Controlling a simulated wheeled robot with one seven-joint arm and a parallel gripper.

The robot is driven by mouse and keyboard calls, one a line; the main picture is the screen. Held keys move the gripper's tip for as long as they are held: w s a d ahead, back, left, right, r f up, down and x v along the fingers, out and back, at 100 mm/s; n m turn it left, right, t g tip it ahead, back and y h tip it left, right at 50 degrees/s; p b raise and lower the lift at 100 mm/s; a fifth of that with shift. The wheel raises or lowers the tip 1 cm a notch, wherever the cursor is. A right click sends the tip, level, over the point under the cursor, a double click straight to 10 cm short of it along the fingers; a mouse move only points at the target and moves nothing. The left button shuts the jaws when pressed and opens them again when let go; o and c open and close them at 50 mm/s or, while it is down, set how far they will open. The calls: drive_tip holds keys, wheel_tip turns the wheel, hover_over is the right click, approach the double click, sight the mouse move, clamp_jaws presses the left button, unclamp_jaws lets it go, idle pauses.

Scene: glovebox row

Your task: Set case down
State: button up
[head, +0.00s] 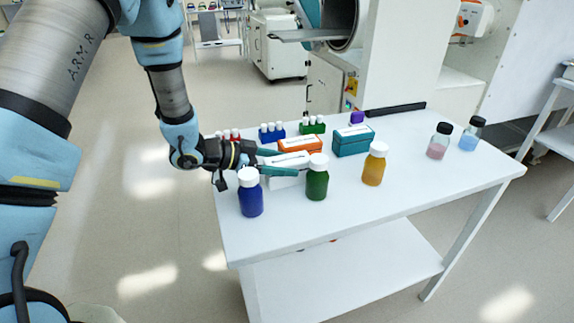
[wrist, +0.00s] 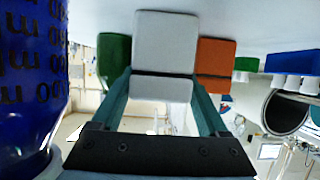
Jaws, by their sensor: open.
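A white case (head: 284,183) is on the white table (head: 400,196), between the blue bottle (head: 250,196) and the green bottle (head: 316,180) and in front of the orange case (head: 300,145). It appears to rest on the tabletop; its underside is hidden. My gripper (head: 290,163) reaches in from the left with its teal fingers apart. In the wrist view, which is upside down, the white case (wrist: 165,42) lies straight ahead between the open fingers (wrist: 160,92). I cannot tell whether either finger touches it.
The blue bottle (wrist: 30,80) is very close beside my gripper in the wrist view. A teal case (head: 353,141), a yellow bottle (head: 375,167) and vial racks (head: 271,133) stand nearby. Two small bottles (head: 439,143) stand at the right. The table's front right is clear.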

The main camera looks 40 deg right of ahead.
drive_tip(key=b+v, duration=0.2)
drive_tip(key=v, duration=0.9)
drive_tip(key=w+a+r+n+t+y, duration=0.1)
drive_tip(key=w+a+n+t+y, duration=0.1)
drive_tip(key=w+a+n+t, duration=0.45)
drive_tip(key=w+a+n+t+y, duration=0.1)
drive_tip(key=w+a+t+y, duration=0.2)
drive_tip(key=w, duration=0.6)
drive_tip(key=w+a+n+t+y, duration=0.2)
drive_tip(key=a+n+y, duration=0.25)
drive_tip(key=a, duration=0.95)
drive_tip(key=s+a+r+n+g+y, duration=0.1)
drive_tip(key=s+a+n+g+y, duration=0.1)
drive_tip(key=s+a+n, duration=0.3)
drive_tip(key=s+a, duration=0.1)
drive_tip(key=a, duration=0.3)
drive_tip(key=shift+n+y, duration=0.3)
drive_tip(key=shift+y, duration=0.05)
drive_tip(key=s+a+n+g, duration=0.1)
drive_tip(key=s, duration=0.1)
drive_tip(key=s+a+n+g, duration=0.1)
drive_tip(key=s, duration=0.2)
drive_tip(key=s+a+n+g, duration=0.1)
drive_tip(key=s, duration=0.1)
drive_tip(key=shift+s+r, duration=0.25)
drive_tip(key=shift+r, duration=0.05)
drive_tip(key=shift+c, duration=0.4)
drive_tip(key=shift+s, duration=0.35)
